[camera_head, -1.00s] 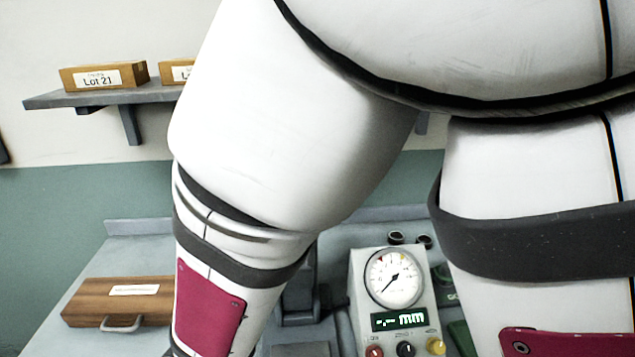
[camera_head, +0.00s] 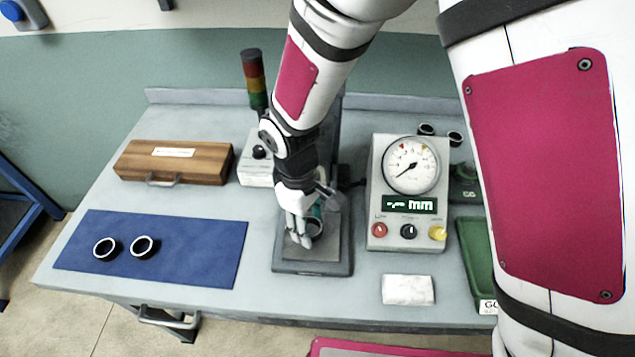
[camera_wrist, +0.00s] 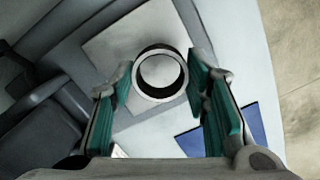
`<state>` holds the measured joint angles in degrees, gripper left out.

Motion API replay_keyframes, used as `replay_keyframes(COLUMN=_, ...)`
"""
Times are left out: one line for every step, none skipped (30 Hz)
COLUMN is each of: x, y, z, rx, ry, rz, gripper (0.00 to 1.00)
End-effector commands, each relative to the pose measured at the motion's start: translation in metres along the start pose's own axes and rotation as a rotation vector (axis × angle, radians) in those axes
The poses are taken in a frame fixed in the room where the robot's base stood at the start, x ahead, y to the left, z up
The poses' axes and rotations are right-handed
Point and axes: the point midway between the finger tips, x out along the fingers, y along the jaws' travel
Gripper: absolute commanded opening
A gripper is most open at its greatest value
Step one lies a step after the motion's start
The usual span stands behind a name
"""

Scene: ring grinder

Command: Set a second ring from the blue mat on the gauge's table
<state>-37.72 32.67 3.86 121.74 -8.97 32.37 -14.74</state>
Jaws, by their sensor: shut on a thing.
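My gripper (camera_head: 304,232) is over the gauge's table (camera_head: 318,262), a light square plate on a dark base. It is shut on a dark ring with a pale rim (camera_wrist: 160,97), which sits between the green finger pads in the wrist view. In the head view the held ring (camera_head: 316,228) is partly hidden by the fingers. I cannot tell whether it touches the plate. Two rings, one at left (camera_head: 105,248) and one at right (camera_head: 143,246), lie on the blue mat (camera_head: 200,262). The dial gauge box (camera_head: 408,165) stands right of the plate.
A wooden case (camera_head: 173,160) and a signal tower (camera_head: 254,80) stand behind the mat. Two more rings (camera_head: 426,130) are behind the gauge box. A white cloth (camera_head: 408,290) lies in front of it. A green tray (camera_head: 474,255) is at right, partly hidden by my arm.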

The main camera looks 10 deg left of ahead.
Motion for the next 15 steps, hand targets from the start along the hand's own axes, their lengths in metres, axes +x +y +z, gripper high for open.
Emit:
replay_keyframes(x=0.000, y=0.003, z=-0.001, rx=0.001, ry=0.000, rz=0.000, gripper=0.11)
replay_keyframes(x=0.000, y=0.004, z=-0.002, rx=0.001, ry=0.000, rz=0.000, gripper=0.11)
replay_keyframes(x=0.000, y=0.007, z=-0.003, rx=0.001, ry=0.000, rz=0.000, gripper=0.11)
replay_keyframes(x=0.000, y=0.009, z=-0.004, rx=0.002, ry=0.000, rz=0.000, gripper=0.11)
replay_keyframes(x=0.000, y=0.012, z=-0.004, rx=0.002, ry=0.000, rz=0.000, gripper=0.11)
replay_keyframes(x=0.001, y=0.017, z=-0.006, rx=0.002, ry=0.000, rz=0.000, gripper=0.11)
replay_keyframes(x=0.004, y=0.019, z=-0.007, rx=0.001, ry=-0.002, rz=-0.001, gripper=0.11)
replay_keyframes(x=0.009, y=0.016, z=-0.006, rx=-0.001, ry=-0.005, rz=-0.002, gripper=0.11)
replay_keyframes(x=0.015, y=0.016, z=-0.007, rx=-0.001, ry=-0.005, rz=-0.002, gripper=0.11)
replay_keyframes(x=0.019, y=0.016, z=-0.007, rx=-0.001, ry=-0.005, rz=-0.002, gripper=0.11)
replay_keyframes(x=0.023, y=0.016, z=-0.008, rx=-0.001, ry=-0.005, rz=-0.002, gripper=0.11)
replay_keyframes(x=0.027, y=0.016, z=-0.009, rx=-0.001, ry=-0.003, rz=-0.001, gripper=0.11)
replay_keyframes(x=0.029, y=0.016, z=-0.009, rx=0.000, ry=-0.003, rz=-0.001, gripper=0.11)
replay_keyframes(x=0.032, y=0.016, z=-0.009, rx=0.000, ry=-0.003, rz=-0.001, gripper=0.11)
replay_keyframes(x=0.034, y=0.017, z=-0.010, rx=0.000, ry=-0.002, rz=-0.001, gripper=0.11)
